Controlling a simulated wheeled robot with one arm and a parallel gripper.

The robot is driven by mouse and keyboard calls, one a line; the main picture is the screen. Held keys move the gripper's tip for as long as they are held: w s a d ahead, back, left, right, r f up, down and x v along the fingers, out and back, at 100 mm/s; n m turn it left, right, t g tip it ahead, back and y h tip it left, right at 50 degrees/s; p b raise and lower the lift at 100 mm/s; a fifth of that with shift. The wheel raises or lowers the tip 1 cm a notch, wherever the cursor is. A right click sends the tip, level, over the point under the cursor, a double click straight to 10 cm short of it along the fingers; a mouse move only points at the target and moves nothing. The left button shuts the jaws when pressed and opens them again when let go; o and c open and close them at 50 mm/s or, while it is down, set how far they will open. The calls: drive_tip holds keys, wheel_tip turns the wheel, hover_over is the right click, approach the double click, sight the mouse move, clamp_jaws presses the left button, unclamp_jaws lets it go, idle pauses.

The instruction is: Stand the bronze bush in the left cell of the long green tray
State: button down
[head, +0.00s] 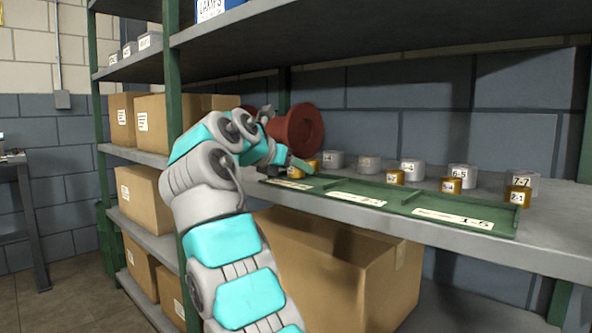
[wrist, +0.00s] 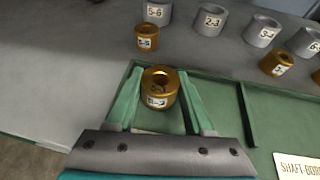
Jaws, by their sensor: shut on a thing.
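My gripper (wrist: 160,92) is shut on a bronze bush (wrist: 160,84), with one green finger on each side. The bush is upright, its bore facing up and a partly readable label on its side. It is over the left cell of the long green tray (wrist: 240,72); whether its base touches the tray floor I cannot tell. In the head view the held bush (head: 296,172) shows beside my gripper at the left end of the tray (head: 400,199). The tray lies along the shelf's front, with dividers and white labels on its front side.
Another bronze bush (wrist: 147,37) stands behind the tray's left end. More bronze bushes (wrist: 276,64) and grey rings (wrist: 208,20) stand in rows behind the tray. A red-brown flanged part (head: 300,128) is behind my arm. A green shelf post (head: 174,90) is at the left.

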drive_tip(key=c, duration=0.6)
unclamp_jaws()
drive_tip(key=shift+s+a+r, duration=0.1)
drive_tip(key=shift+s+r, duration=0.05)
drive_tip(key=shift+s+a+r, duration=0.2)
drive_tip(key=shift+s+r, duration=0.1)
drive_tip(key=shift+s, duration=0.05)
drive_tip(key=shift+s+a+r, duration=0.1)
drive_tip(key=shift+s+a, duration=0.05)
drive_tip(key=shift+s, duration=0.4)
drive_tip(key=p+v, duration=0.3)
drive_tip(key=v, duration=0.6)
drive_tip(key=shift+s+a, duration=0.15)
drive_tip(key=shift+a, duration=0.1)
